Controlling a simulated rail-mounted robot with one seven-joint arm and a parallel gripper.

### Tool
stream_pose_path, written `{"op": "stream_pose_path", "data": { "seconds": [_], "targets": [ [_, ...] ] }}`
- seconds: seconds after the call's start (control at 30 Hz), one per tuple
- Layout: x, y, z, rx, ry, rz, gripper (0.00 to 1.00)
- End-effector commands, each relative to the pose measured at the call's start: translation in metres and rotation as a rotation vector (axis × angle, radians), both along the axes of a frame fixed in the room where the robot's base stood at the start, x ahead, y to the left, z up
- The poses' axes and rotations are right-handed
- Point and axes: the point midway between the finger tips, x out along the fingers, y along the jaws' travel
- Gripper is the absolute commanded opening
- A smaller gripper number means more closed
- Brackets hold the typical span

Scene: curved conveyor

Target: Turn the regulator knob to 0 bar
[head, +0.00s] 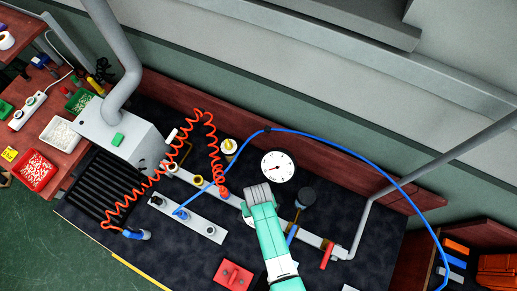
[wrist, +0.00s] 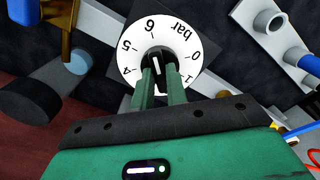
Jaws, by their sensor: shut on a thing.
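The regulator knob (wrist: 156,62) is black with a white line on top. It sits in the middle of a white dial (wrist: 184,38) marked with numbers and "bar". In the wrist view the 4, 5, 6, 0 and 1 show; the dial's lower part is hidden by my gripper.
A coiled orange hose (head: 158,178) lies left of my arm, and a blue hose (head: 355,147) arcs over to the right. A red-handled valve (head: 327,256) and a dark round part (head: 306,197) stand right of my arm. A red block (head: 233,274) lies in front.

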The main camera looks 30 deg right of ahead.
Motion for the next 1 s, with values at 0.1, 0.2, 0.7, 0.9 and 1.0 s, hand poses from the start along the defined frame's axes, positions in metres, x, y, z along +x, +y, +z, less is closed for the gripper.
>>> {"op": "stream_pose_path", "data": {
  "seconds": [0.1,0.2,0.7,0.9,1.0],
  "targets": [
    [0.0009,-0.0002,0.0012,-0.001,-0.002,0.018,0.00],
    [0.0009,-0.0002,0.0011,-0.001,-0.002,0.027,0.00],
    [0.0007,-0.0001,0.0010,0.000,-0.001,0.031,0.36],
    [0.0003,0.0000,0.0005,0.000,-0.001,0.030,0.36],
    [0.0003,0.0000,0.0033,0.000,-0.001,0.030,0.36]
  ]
}}
